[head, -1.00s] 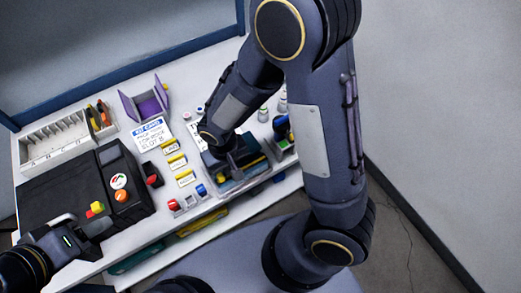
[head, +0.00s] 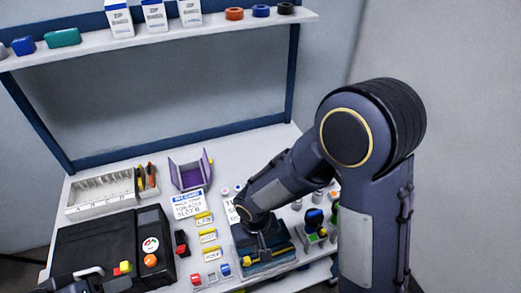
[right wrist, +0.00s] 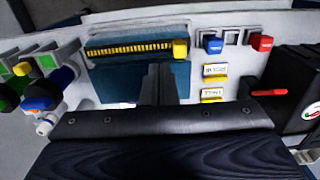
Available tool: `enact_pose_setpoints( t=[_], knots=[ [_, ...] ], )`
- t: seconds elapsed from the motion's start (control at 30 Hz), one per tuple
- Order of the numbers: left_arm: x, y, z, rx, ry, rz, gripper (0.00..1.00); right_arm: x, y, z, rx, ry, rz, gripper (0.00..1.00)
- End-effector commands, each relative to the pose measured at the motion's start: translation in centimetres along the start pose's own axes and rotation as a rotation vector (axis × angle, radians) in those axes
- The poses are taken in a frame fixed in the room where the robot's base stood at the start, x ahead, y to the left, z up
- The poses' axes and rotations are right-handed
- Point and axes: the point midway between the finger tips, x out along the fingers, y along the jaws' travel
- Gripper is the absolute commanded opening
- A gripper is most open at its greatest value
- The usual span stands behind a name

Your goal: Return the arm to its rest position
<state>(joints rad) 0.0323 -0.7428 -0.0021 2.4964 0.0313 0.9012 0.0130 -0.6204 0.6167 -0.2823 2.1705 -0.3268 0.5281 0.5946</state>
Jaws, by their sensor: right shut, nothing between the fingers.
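My right arm comes in from the right in the head view and bends down to the bench. Its gripper (head: 264,252) is low over a dark teal block or tray (head: 282,246) near the bench's front edge. In the right wrist view the fingers (right wrist: 160,84) are together and empty, in front of that teal thing (right wrist: 110,80) with its yellow ribbed strip. I cannot tell whether the fingers touch it. My left gripper (head: 88,276) is only partly in view at the bottom left, by the black machine; its jaws are unclear.
A black machine (head: 90,243), white compartment tray (head: 95,195), purple holder (head: 190,175) and yellow-edged labels (head: 208,236) stand left of the right gripper. Several small bottles and a blue-topped item (head: 314,219) stand to its right. A shelf (head: 180,35) with boxes spans the back.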

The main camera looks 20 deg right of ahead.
Motion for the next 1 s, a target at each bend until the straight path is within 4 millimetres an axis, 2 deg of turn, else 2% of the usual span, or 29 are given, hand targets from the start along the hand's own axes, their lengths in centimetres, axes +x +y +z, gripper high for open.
enact_pose_setpoints(
  t=[0.13,0.23,0.37,0.47,0.6,0.7,0.83,1.0],
  knots=[
    [-0.1,0.0,0.0,0.000,0.000,0.000,0.55,-0.3,0.1,0.0,0.003,0.002,-0.005,0.00],
    [-0.3,0.1,-0.2,0.000,0.000,0.000,0.55,-1.8,0.7,0.0,0.025,0.012,-0.035,0.00],
    [-0.9,0.4,-0.5,0.000,0.000,0.000,0.55,-6.2,2.5,0.5,0.079,0.049,-0.123,0.00],
    [-1.5,0.7,-0.8,0.000,0.000,0.000,0.55,-10.2,4.5,1.5,0.122,0.098,-0.201,0.00],
    [-2.2,1.0,-1.1,0.000,0.000,0.000,0.55,-15.1,7.1,3.8,0.169,0.186,-0.287,0.00],
    [-2.8,1.3,-1.4,0.000,0.000,0.000,0.55,-18.1,8.6,5.8,0.193,0.263,-0.330,0.00],
    [-3.3,1.5,-1.7,0.000,0.000,0.000,0.55,-21.0,9.9,8.5,0.212,0.362,-0.355,0.00],
    [-3.7,1.7,-1.9,0.000,0.000,0.000,0.55,-22.8,10.5,10.8,0.221,0.454,-0.354,0.00]
  ],
)
